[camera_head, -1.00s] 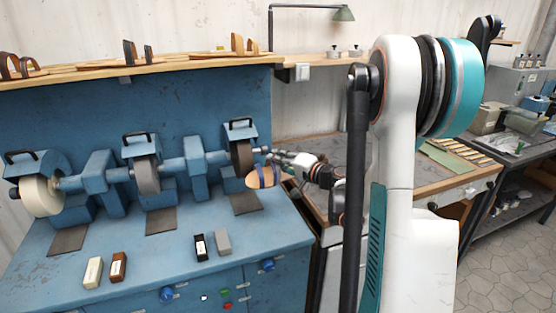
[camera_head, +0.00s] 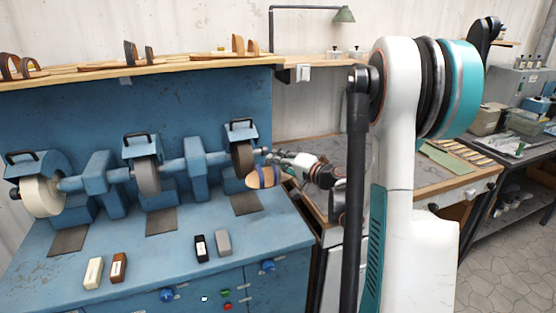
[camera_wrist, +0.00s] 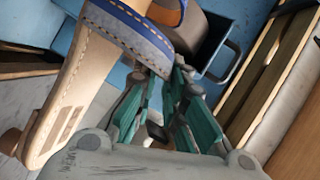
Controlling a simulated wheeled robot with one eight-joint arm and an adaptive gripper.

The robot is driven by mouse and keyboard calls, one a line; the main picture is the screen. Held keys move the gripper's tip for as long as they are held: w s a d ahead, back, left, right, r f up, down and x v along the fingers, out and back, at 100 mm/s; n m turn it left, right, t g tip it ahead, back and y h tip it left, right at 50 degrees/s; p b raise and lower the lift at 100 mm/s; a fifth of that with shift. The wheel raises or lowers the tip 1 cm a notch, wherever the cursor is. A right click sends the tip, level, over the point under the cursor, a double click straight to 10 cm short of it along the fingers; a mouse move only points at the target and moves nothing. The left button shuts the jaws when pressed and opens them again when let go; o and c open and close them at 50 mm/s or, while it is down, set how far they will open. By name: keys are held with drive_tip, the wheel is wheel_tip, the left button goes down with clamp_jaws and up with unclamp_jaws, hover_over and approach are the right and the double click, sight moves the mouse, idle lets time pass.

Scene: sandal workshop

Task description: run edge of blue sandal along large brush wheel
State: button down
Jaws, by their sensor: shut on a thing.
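The blue sandal has a tan sole and a blue strap. In the head view the sandal (camera_head: 256,181) is at the front of the dark brush wheel (camera_head: 242,158), the right-hand wheel on the blue machine. Sandal and wheel overlap there; I cannot tell whether they touch. My gripper (camera_head: 287,161) reaches in from the right. In the wrist view the sandal (camera_wrist: 72,95) fills the left side, sole tilted, and my gripper (camera_wrist: 170,75) is shut on its strap. The wheel (camera_wrist: 208,38) shows behind the strap, partly hidden.
A grey wheel (camera_head: 147,177) and a cream wheel (camera_head: 42,195) share the shaft to the left. Several small blocks lie on the blue bench top (camera_head: 150,262). A shelf (camera_head: 180,66) with sandals runs above. A wooden workbench (camera_head: 420,180) stands at the right.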

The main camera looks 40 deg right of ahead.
drive_tip(key=shift+w+a, duration=0.1)
drive_tip(key=shift+a, duration=0.55)
drive_tip(key=shift+a, duration=0.15)
drive_tip(key=shift+w+a, duration=0.1)
drive_tip(key=shift+w, duration=0.05)
drive_tip(key=shift+a, duration=0.25)
drive_tip(key=shift+a, duration=0.1)
idle(0.5)
drive_tip(key=shift+w+a, duration=0.15)
drive_tip(key=shift+a, duration=0.2)
drive_tip(key=shift+w+a, duration=0.1)
drive_tip(key=shift+a, duration=0.2)
idle(0.6)
